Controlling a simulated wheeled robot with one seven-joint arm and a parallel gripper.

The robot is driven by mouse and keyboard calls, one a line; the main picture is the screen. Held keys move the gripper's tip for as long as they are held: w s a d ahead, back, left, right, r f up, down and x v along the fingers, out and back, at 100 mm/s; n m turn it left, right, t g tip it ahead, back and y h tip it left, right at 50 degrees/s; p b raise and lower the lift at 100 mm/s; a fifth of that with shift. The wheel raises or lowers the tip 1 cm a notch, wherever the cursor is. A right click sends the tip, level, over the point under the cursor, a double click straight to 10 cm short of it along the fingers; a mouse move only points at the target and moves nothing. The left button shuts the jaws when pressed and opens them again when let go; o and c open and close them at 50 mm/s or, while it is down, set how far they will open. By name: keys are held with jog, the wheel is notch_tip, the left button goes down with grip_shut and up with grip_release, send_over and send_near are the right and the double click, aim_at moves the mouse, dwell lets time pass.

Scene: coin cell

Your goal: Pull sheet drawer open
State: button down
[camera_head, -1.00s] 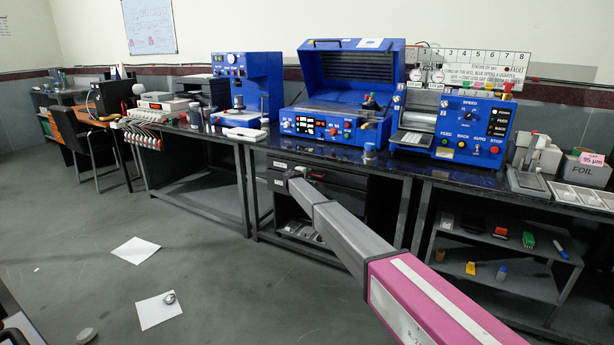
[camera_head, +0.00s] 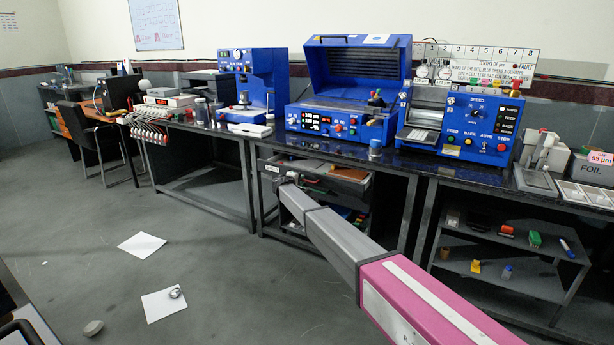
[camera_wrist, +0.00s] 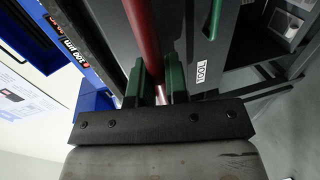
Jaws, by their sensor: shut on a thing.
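The sheet drawer (camera_head: 345,173) is under the middle bench and stands partly open, with flat sheets visible inside. Its dark front carries a small white label (camera_head: 271,168). My gripper (camera_head: 282,184) is at the drawer front. In the wrist view its green fingers (camera_wrist: 155,84) are shut on a red bar handle (camera_wrist: 142,40), one finger on each side. Beside it is a dark panel labelled TOOL (camera_wrist: 201,74) with its own green handle (camera_wrist: 215,20), apart from my fingers. My arm hides part of the drawer front in the head view.
Bench legs (camera_head: 408,212) frame the drawer. Below it is a shelf with small items, partly hidden by my arm. Another shelf unit (camera_head: 495,262) stands to the right. Two white paper sheets (camera_head: 142,244) and (camera_head: 160,305) lie on the floor at left; the floor between is clear.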

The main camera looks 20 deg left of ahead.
jog(key=f+v, duration=0.2)
jog(key=v, duration=1)
jog(key=s+f+v, duration=0.1)
jog(key=f+v, duration=0.2)
jog(key=v, duration=1)
jog(key=shift+s, duration=0.25)
jog(key=c, duration=1.1)
grip_release()
jog(key=shift+s, duration=0.1)
jog(key=v, duration=1)
jog(key=shift+s, duration=0.3)
jog(key=shift+s, duration=0.15)
